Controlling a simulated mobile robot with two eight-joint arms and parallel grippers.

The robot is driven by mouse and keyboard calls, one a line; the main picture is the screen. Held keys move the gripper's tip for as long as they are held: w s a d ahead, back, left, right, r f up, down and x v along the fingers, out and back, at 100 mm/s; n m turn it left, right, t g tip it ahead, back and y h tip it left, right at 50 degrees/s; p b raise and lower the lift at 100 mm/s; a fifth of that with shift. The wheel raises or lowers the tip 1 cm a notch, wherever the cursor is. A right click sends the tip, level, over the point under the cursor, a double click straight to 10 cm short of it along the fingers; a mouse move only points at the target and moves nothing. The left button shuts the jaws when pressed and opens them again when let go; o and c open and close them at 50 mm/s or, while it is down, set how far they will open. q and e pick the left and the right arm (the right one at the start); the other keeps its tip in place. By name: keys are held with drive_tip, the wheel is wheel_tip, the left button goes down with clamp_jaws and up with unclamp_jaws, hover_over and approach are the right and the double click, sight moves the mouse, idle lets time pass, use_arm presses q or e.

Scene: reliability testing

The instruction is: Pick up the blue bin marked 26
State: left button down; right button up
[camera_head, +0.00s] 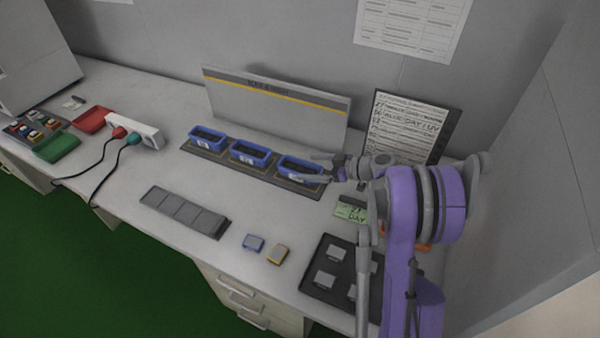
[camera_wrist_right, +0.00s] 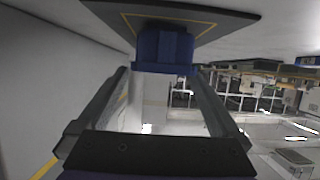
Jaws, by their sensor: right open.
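Three blue bins stand in a row on a dark mat with a yellowish edge: a left bin (camera_head: 207,138), a middle bin (camera_head: 250,153) and a right bin (camera_head: 294,166). Each has a small white front label; the numbers are too small to read, so I cannot tell which is 26. My right gripper (camera_head: 321,167) is open at the right end of the right bin, its fingers on either side of that end. In the right wrist view, a blue bin (camera_wrist_right: 165,48) shows just beyond the open fingertips (camera_wrist_right: 164,76). I cannot tell if they touch it. My left gripper is out of view.
A grey board (camera_head: 275,98) with a yellow stripe stands behind the bins. A clipboard (camera_head: 405,125) leans at the back right. A dark tray (camera_head: 325,272), a grey segmented strip (camera_head: 185,212) and two small blocks lie in front. A power strip (camera_head: 135,130) stands left.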

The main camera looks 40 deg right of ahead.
sight(292, 167)
drive_tip(key=x, duration=0.4)
drive_tip(key=shift+w+a+f, duration=0.2)
drive_tip(key=shift+f, duration=0.05)
drive_tip(key=c, duration=1.5)
